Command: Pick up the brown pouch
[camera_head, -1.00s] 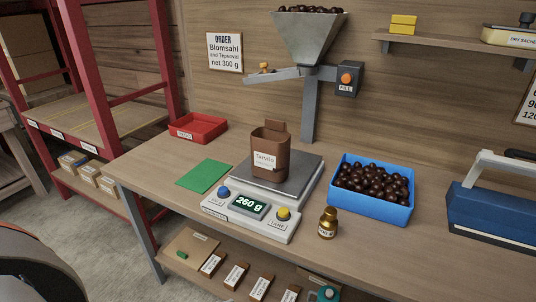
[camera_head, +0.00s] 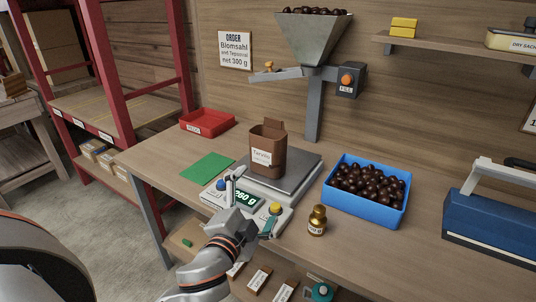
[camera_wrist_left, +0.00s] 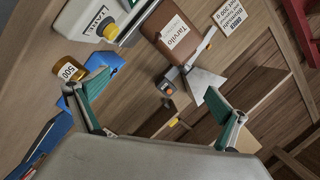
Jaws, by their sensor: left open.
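The brown pouch (camera_head: 273,138) stands upright with its top open on the grey pan of the scale (camera_head: 297,183). Its white label reads like "Tarvilo". The scale's display shows 260 g, partly covered by my gripper. My left gripper (camera_head: 250,207) is open and empty in front of the scale, apart from the pouch. In the left wrist view the pouch (camera_wrist_left: 174,30) shows tilted near the top, beyond the spread green-padded fingers (camera_wrist_left: 155,92). My right gripper is not in view.
A blue crate of chestnuts (camera_head: 363,211) and a small gold weight (camera_head: 317,222) stand right of the scale. A green mat (camera_head: 207,167) and a red tray (camera_head: 207,122) lie left. A hopper (camera_head: 312,40) with a side arm rises behind the pouch.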

